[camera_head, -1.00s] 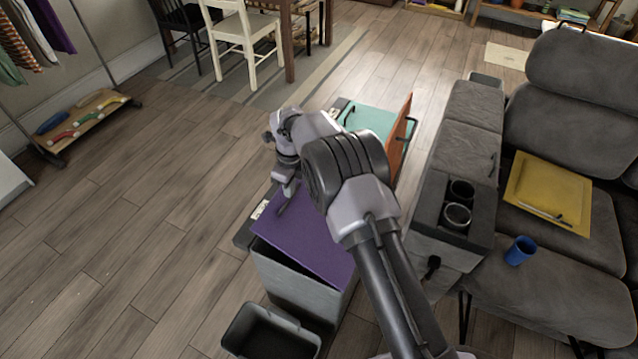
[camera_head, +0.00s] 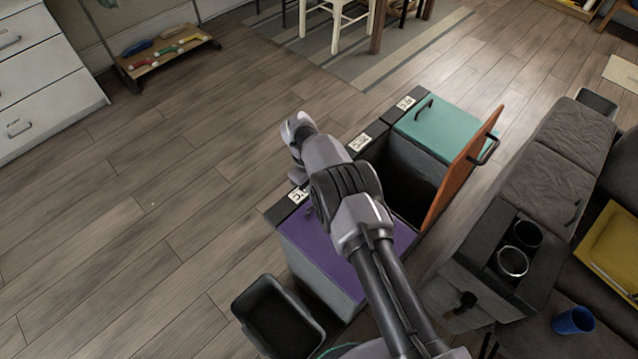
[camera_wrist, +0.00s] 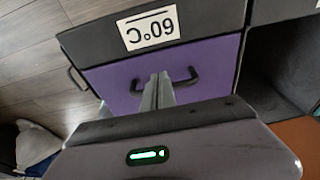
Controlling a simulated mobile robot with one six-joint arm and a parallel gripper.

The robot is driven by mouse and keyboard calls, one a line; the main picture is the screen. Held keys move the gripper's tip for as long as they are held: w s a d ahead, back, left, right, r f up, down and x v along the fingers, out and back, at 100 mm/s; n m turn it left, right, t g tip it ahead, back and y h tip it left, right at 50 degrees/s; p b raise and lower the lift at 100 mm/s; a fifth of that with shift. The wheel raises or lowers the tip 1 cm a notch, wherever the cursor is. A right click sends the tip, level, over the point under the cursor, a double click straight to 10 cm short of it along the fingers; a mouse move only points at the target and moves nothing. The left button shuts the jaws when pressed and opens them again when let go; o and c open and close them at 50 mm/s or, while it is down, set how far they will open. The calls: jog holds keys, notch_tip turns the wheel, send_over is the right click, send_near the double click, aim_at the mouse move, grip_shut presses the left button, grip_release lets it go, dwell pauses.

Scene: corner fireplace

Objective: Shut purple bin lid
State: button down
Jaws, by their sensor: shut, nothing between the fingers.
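The purple lid (camera_head: 335,257) lies flat on top of the grey bin at the near end of the row, with no gap visible along its left edge. My arm covers part of it. In the wrist view the purple lid (camera_wrist: 205,75) shows a black handle (camera_wrist: 183,80) below a 60°C label. My gripper (camera_wrist: 158,82) is shut and empty, just over the lid beside the handle. I cannot tell whether the fingertips touch it. In the head view my arm mostly hides the gripper.
The neighbouring bin's orange lid (camera_head: 462,170) stands open. The teal lid (camera_head: 438,128) beyond is down. A small dark open bin (camera_head: 277,318) stands in front. A grey sofa with a cup-holder console (camera_head: 505,255) is at right. Floor at left is clear.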

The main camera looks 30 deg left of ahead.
jog(key=shift+f, duration=0.2)
jog(key=a+r+p, duration=0.3)
jog(key=r+p, duration=0.2)
jog(key=r, duration=1.2)
jog(key=w+d+r+n+y, duration=0.1)
jog(key=w+d+r+n, duration=0.2)
jog(key=r, duration=0.5)
jog(key=w+d+r+n+y, duration=0.1)
jog(key=w+d+r, duration=0.2)
jog(key=d+r, duration=0.45)
jog(key=s+d+r+n+t+y, duration=0.15)
jog(key=d+r+n, duration=0.25)
jog(key=d+r, duration=0.6)
jog(key=s+d+r+n+t, duration=0.3)
jog(key=s+d+r+n, duration=0.2)
jog(key=s+d+r, duration=0.6)
jog(key=s+d+f+n+t, duration=0.1)
jog(key=s+d+f+n, duration=0.1)
jog(key=s, duration=0.5)
jog(key=s+d+f+n+t, duration=0.1)
jog(key=s+d+f+n, duration=0.1)
jog(key=s+d, duration=0.3)
jog(key=shift+s+d+f, duration=0.15)
jog(key=shift+s+f, duration=0.6)
jog(key=shift+s, duration=0.5)
